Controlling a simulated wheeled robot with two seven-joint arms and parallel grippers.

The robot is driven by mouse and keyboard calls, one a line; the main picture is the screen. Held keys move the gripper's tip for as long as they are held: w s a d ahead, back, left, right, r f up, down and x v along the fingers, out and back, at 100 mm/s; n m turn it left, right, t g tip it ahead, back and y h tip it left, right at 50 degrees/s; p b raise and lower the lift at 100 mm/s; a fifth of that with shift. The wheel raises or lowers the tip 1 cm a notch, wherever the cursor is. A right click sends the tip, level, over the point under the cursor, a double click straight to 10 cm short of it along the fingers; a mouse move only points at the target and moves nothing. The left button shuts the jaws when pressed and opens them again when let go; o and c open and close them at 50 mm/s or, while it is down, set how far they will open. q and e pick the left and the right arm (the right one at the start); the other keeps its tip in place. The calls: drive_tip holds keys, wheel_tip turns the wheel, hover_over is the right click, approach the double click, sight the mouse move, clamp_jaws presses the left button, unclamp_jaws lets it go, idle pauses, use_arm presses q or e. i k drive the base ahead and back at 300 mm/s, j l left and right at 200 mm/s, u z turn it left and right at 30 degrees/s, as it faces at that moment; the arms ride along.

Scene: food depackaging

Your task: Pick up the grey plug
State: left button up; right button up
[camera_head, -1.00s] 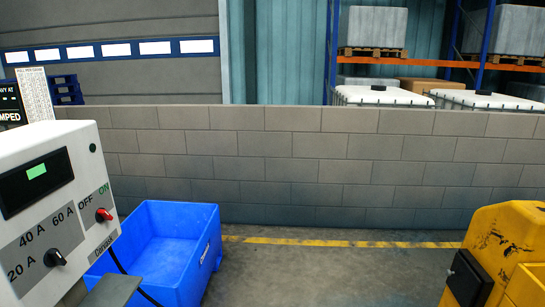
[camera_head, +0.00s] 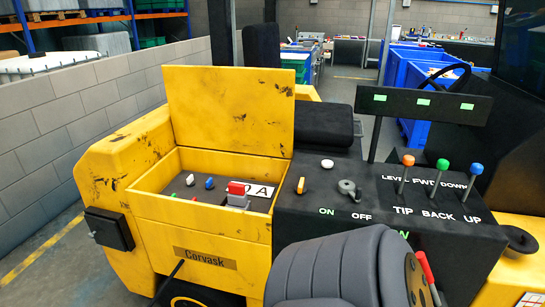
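A small grey block with a red top, which may be the grey plug (camera_head: 238,201), sits inside the open yellow battery box (camera_head: 205,224) of the yellow vehicle. It is beside a white label of which "0 A" can be read. Small green, white and blue caps (camera_head: 209,183) lie to its left in the box. The front wall of the box hides part of the inside. Neither of my grippers is in view.
The box's yellow lid (camera_head: 230,108) stands open behind it. To the right is a black control panel (camera_head: 420,205) with levers and switches. A dark grey seat (camera_head: 325,270) fills the lower middle. Floor (camera_head: 50,265) is clear at left.

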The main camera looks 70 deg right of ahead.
sight(237, 196)
drive_tip(key=z, duration=1.8)
